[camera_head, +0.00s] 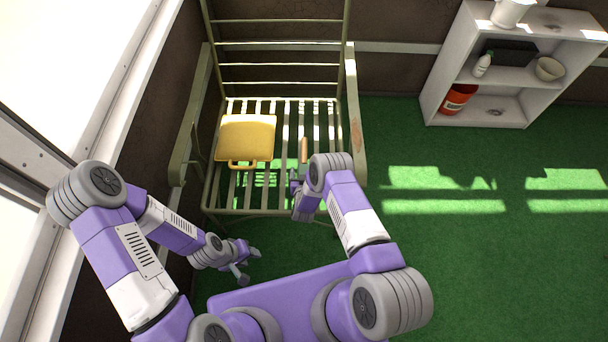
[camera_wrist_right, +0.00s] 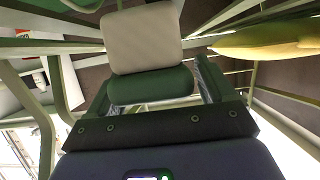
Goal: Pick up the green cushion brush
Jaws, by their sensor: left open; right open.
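The green cushion brush (camera_head: 304,150) lies on the slatted bench seat, right of the yellow cushion; in the head view its tan part shows just beyond my right gripper (camera_head: 299,183). In the right wrist view, the brush's green part (camera_wrist_right: 150,87) is between the two fingers of my right gripper (camera_wrist_right: 153,88), with a pale beige part beyond. The fingers are open, one on each side; I cannot tell whether either touches it. My left gripper (camera_head: 248,265) is open and empty, low in front of the bench.
The yellow cushion (camera_head: 247,135) lies on the left of the bench (camera_head: 350,110), which has armrests and a barred back. A white shelf (camera_head: 448,80) holding a red item (camera_head: 458,98), a bottle and a bowl stands at right. Green floor (camera_head: 470,235) is clear at right.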

